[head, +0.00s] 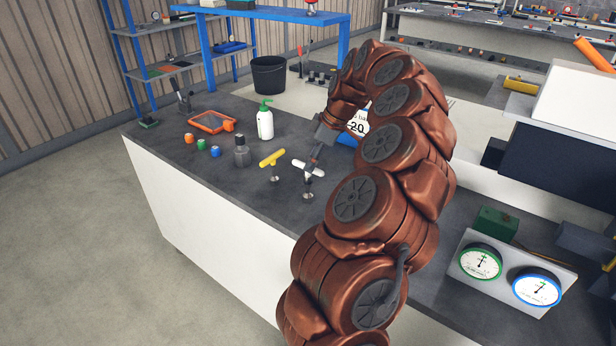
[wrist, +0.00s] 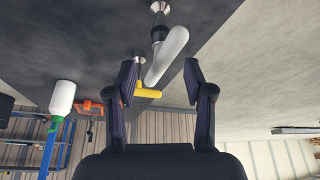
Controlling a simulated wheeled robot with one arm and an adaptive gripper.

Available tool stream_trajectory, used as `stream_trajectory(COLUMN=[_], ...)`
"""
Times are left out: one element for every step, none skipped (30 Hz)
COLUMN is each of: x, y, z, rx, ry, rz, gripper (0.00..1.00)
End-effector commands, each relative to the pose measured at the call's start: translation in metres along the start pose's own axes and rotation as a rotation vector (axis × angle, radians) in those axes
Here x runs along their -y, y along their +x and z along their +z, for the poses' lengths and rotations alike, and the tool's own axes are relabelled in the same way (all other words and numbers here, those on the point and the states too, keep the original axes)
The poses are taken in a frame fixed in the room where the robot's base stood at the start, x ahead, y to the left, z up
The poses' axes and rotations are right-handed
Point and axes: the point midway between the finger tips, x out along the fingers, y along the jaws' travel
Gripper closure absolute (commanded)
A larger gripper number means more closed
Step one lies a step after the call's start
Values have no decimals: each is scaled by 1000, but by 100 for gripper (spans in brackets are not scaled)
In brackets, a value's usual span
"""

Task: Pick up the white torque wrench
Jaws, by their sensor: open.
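The white torque wrench (head: 301,167) stands upright on a small round metal foot on the dark bench, its white crosswise handle on top. My gripper (head: 315,158) is right at it and hides part of the handle in the head view. In the wrist view, the white handle (wrist: 170,54) shows just beyond and between the two spread fingertips of my gripper (wrist: 159,80). The gap is empty as far as I see; I cannot tell whether a finger touches the handle.
A similar yellow-handled tool (head: 272,158) stands close to the left. Two dial gauges (head: 481,262) stand at right. The bench front is clear.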

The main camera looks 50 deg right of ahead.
Motion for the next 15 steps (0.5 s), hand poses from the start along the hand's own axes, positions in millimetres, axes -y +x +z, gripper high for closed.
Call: stream_trajectory(x=[2,2,1,1,1,1,1,1,1,1,1,1,1,1,1], y=[7,12,17,20,22,24,24,25,27,28,30,33,36,39,45], z=[0,0,0,0,0,0,0,0,0,0,1,1,1,1,2], rx=[2,2,2,1,1,1,0,0,0,0,0,0,0,0,0], ry=[-1,-1,-1,-1,-1,0,0,0,1,1,1,1,2,2,1], rz=[-6,-6,-5,-4,-3,-3,-2,-2,-3,-3,-3,-3,-3,-2,-3], gripper=[48,48,48,48,48,48,48,48,48,48,48,48,48,48,48])
